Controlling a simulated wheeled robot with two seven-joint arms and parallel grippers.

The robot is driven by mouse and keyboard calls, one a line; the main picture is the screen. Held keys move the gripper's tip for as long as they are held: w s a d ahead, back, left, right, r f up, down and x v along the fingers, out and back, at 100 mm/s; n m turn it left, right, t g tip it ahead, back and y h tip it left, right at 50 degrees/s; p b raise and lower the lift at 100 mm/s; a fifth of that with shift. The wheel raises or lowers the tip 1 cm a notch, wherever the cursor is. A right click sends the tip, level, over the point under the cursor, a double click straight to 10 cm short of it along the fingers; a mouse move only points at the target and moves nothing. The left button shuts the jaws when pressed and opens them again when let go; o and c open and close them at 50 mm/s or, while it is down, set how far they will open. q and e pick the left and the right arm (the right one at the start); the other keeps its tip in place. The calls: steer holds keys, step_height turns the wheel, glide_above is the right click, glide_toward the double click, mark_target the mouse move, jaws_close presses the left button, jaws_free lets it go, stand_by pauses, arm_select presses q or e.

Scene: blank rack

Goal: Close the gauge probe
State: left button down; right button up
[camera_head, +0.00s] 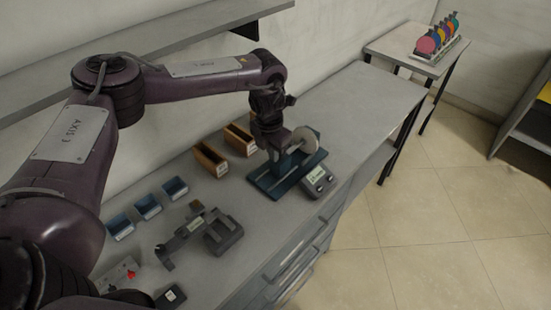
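The gauge (286,183) is a dark blue base with a grey display box (318,181) at its front right, standing on the grey workbench. A pale round disc (304,141) stands upright over the base. My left gripper (281,150) points down over the back left of the gauge, right beside the disc. It hides the part of the gauge behind it, and I cannot make out the probe. Its fingers are too small and dark to tell whether they are open or touching anything. My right gripper is not in view.
A rack of coloured discs (438,44) stands on a side table. The bench's far right is clear.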

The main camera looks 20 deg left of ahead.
arm_select(q)
steer(key=shift+s+a+r+p, duration=0.1)
steer(key=shift+s+r+p, duration=0.1)
steer(key=shift+s+p, duration=0.25)
step_height(320, 180, up, 7)
steer(key=p, duration=0.5)
steer(key=shift+f, duration=0.15)
steer(key=shift+f, duration=0.1)
stand_by(0.4)
